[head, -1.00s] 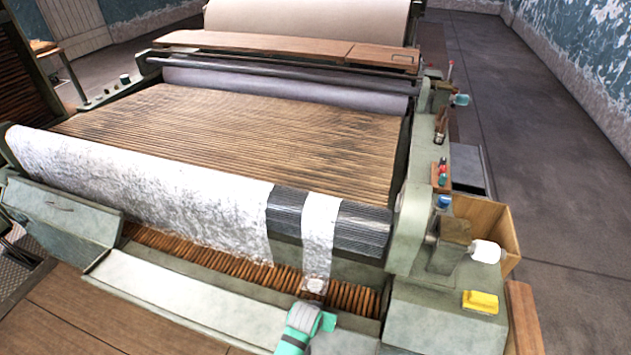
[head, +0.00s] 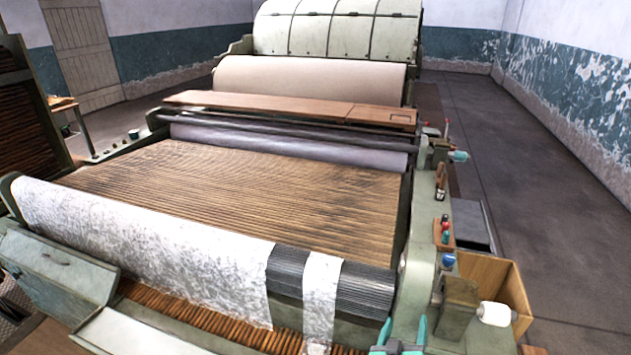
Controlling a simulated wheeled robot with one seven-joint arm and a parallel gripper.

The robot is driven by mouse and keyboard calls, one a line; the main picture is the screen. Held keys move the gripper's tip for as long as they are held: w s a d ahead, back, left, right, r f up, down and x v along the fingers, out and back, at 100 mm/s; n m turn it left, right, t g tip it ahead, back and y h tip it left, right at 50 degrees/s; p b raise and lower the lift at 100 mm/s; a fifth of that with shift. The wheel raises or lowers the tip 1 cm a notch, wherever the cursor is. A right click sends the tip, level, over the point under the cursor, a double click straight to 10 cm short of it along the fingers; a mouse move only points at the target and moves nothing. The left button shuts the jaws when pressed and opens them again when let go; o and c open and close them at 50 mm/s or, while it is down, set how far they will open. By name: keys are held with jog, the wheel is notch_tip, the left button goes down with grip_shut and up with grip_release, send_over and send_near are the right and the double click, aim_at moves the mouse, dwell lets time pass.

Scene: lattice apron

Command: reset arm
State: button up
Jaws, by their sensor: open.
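My gripper (head: 403,332) shows at the bottom edge of the head view, right of centre. Its two teal fingertips point up and stand apart, and nothing shows between them. The fingertips appear in front of the machine's lower front edge, just below the dark ribbed part of the front roller (head: 365,290). The rest of my arm is out of the picture below.
A large green machine carries a slatted wooden apron (head: 240,195). White fleece (head: 140,245) covers the roller's left part, and a narrow white strip (head: 320,295) hangs over its right part. A wooden box (head: 495,285) stands at right. The floor (head: 545,200) beyond is clear.

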jog(key=s+a+f+n+y, duration=0.15)
jog(key=s+a, duration=0.25)
jog(key=s, duration=0.4)
jog(key=s+a+f+n+t+y, duration=0.1)
jog(key=s+a+y, duration=0.15)
jog(key=s, duration=0.65)
jog(key=s+a+f+n+y, duration=0.2)
jog(key=s+a, duration=0.2)
jog(key=s, duration=0.4)
jog(key=s+a+r+m, duration=0.2)
jog(key=s+a, duration=0.4)
jog(key=s, duration=0.1)
jog(key=s+a+r+m, duration=0.3)
jog(key=s+a, duration=0.4)
jog(key=s, duration=0.1)
jog(key=shift+a+t, duration=0.3)
jog(key=shift+t, duration=0.1)
